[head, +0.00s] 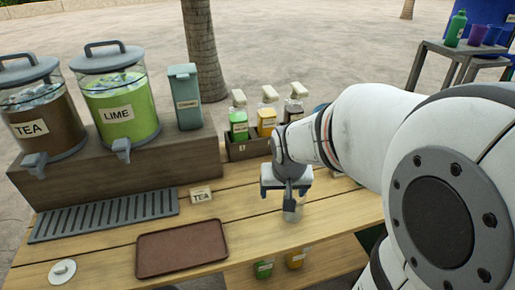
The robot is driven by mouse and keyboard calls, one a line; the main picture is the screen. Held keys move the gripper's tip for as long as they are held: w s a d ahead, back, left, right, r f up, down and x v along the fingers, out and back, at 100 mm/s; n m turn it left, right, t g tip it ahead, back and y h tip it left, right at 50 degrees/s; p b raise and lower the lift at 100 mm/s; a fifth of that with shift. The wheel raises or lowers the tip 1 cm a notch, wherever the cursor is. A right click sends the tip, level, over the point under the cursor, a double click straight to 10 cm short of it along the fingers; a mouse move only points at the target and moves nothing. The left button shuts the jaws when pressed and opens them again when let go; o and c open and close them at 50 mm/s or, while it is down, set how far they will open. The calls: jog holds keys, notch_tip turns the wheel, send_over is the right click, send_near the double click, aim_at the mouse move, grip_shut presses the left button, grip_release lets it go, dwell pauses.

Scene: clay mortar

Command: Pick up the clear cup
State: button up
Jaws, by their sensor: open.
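A clear cup (293,213) stands on the wooden table near its front edge, right of the brown tray. It is small and see-through in the head view, and its upper part is hidden by my gripper. My gripper (289,203) points down over the cup with its fingers open at the cup's top. I cannot tell whether the fingers touch the cup.
A box (245,149) with several pump bottles stands behind my gripper. Tea (45,125) and lime (118,105) dispensers stand on a raised shelf at the left.

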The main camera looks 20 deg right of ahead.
aim_at(295, 195)
jog(key=shift+o, duration=1)
jog(key=shift+m+t+h, duration=0.3)
jog(key=shift+m, duration=0.5)
jog(key=w+d+f, duration=0.1)
jog(key=d+f, duration=0.1)
jog(key=w+d+f+b, duration=0.1)
jog(key=w+d+f, duration=0.3)
jog(key=shift+w+f, duration=0.15)
jog(key=shift+f, duration=0.25)
jog(key=shift+w+d+b+x, duration=0.15)
jog(key=shift+b+x, duration=0.05)
jog(key=shift+x, duration=1.7)
jog(key=shift+w+d+b+x, duration=0.15)
jog(key=shift+d+x, duration=0.05)
jog(key=shift+x, duration=1.75)
jog(key=shift+r, duration=0.15)
jog(key=c, duration=1.1)
